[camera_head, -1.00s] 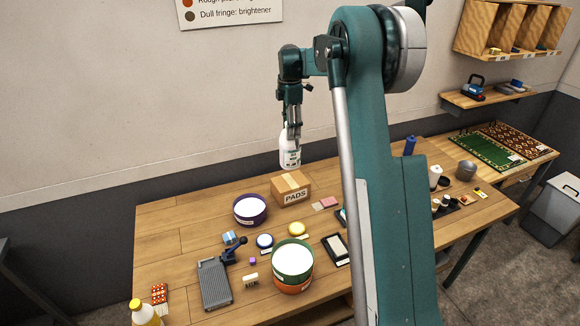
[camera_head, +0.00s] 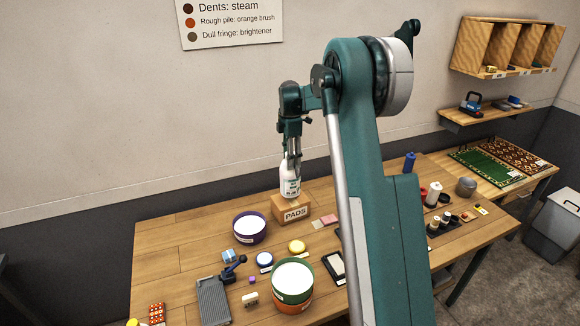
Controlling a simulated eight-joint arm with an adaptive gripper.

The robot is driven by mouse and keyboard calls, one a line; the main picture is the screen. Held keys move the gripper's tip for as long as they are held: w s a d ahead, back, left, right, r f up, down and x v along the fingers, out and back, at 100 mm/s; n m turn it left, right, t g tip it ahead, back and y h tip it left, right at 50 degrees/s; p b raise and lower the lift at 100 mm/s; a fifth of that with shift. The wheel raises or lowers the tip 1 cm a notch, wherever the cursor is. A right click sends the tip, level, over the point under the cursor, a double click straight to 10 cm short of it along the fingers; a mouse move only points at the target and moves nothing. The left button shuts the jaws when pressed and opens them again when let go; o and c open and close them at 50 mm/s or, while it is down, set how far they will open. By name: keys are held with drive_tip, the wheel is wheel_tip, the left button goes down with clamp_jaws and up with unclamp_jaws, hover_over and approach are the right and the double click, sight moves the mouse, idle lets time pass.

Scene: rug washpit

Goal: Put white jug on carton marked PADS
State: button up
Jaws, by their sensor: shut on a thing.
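The white jug (camera_head: 290,187) is upright, with a printed label on its front. My gripper (camera_head: 292,165) is shut on its upper part from above. The carton marked PADS (camera_head: 294,214) sits on the wooden table below the jug. The jug's base is at the carton's top face and hides part of it. I cannot tell whether the base touches the carton or is just above it.
A purple tub (camera_head: 250,228) stands left of the carton. Pink and beige pads (camera_head: 328,220) lie right of the carton. My arm hides part of the table's right side.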

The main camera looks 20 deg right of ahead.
drive_tip(key=shift+f, duration=1.85)
drive_tip(key=o, duration=1.7)
drive_tip(key=shift+o, duration=0.2)
wheel_tip(320, 180, up, 12)
drive_tip(key=shift+r, duration=0.15)
